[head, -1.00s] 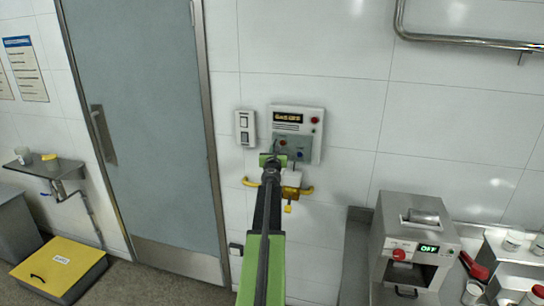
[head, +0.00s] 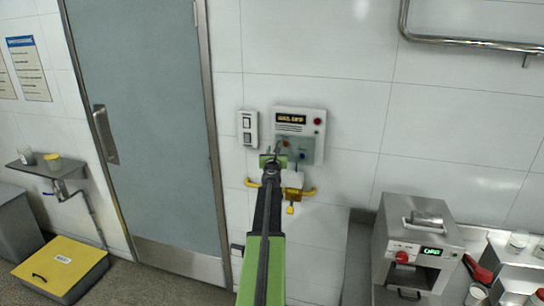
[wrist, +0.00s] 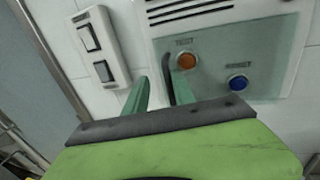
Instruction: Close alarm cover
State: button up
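The alarm panel (head: 313,114) is a pale box on the tiled wall with a lit display and a red light. A pale greenish, see-through sheet, seemingly the alarm cover (wrist: 217,84), lies over its lower part, around the orange TEST button (wrist: 187,61) and blue RESET button (wrist: 237,83). My gripper (wrist: 159,88) is in front of the panel's lower left, its two green fingers apart. A dark curved piece (wrist: 166,65) shows between the fingers, near the right one. I cannot tell whether they touch it. In the head view my arm hides the panel's lower left.
A white switch box (head: 247,128) is on the wall just left of the panel. A yellow fitting (head: 292,193) with handles is below it. A grey door (head: 145,120) is at left. A steel machine (head: 418,240) stands on the counter at lower right.

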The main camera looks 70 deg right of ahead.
jog(key=shift+s, duration=0.1)
jog(key=v, duration=1.7)
jog(key=shift+a, duration=0.15)
